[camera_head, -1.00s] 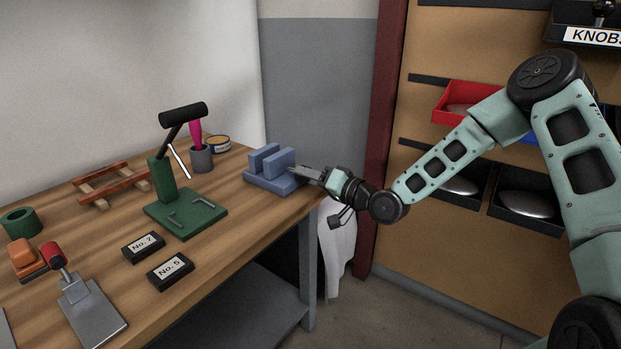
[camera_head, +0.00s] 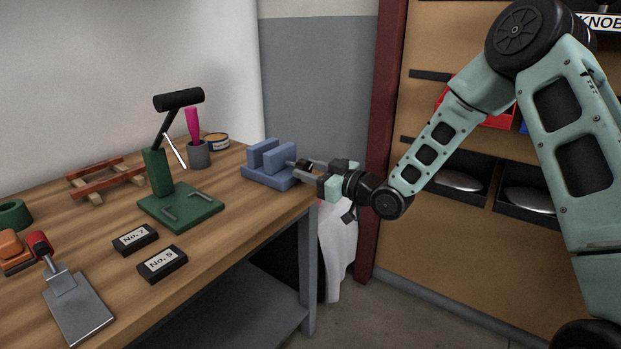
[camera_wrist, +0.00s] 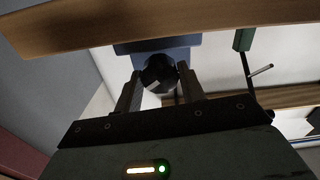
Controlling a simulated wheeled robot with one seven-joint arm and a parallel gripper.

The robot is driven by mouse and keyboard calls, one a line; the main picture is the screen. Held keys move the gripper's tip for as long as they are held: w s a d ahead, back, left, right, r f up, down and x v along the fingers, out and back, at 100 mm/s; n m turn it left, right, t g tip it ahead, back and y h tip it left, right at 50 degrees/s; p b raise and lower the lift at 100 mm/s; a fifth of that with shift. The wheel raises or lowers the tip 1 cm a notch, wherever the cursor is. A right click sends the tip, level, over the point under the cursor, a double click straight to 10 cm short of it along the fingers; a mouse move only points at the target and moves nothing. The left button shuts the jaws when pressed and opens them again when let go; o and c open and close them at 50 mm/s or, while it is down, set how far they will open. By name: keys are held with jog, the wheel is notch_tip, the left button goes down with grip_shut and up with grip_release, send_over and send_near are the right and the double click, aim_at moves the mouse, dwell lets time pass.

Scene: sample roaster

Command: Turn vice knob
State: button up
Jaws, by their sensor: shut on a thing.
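The blue vice (camera_head: 270,167) sits at the far right end of the workbench in the head view, with two upright jaws on a flat base. Its black knob (camera_head: 305,165) sticks out on the right side, past the bench edge. In the wrist view the dark knob (camera_wrist: 160,74) lies between my two fingers, with the blue vice body (camera_wrist: 158,46) behind it. My gripper (camera_head: 306,171) reaches in from the right and is shut on the knob, one finger on each side.
The wooden workbench (camera_head: 236,233) holds a green press (camera_head: 181,208) left of the vice, and two black blocks labelled No. 7 (camera_head: 135,238) and No. 5 (camera_head: 162,264). A grey cup (camera_head: 198,155) and a tin (camera_head: 216,141) stand behind. A white cloth (camera_head: 337,245) hangs below my gripper.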

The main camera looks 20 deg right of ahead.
jog(key=n+b, duration=0.6)
jog(key=shift+f, duration=0.35)
jog(key=n+b, duration=0.3)
jog(key=shift+r+n+b, duration=0.1)
jog(key=shift+n+b, duration=0.75)
jog(key=shift+n, duration=0.25)
jog(key=shift+d+r, duration=0.1)
jog(key=o, duration=1)
jog(key=shift+c, duration=0.2)
jog(key=shift+r, duration=0.1)
jog(key=p+v, duration=0.3)
jog(key=v, duration=1.4)
jog(key=shift+s, duration=0.15)
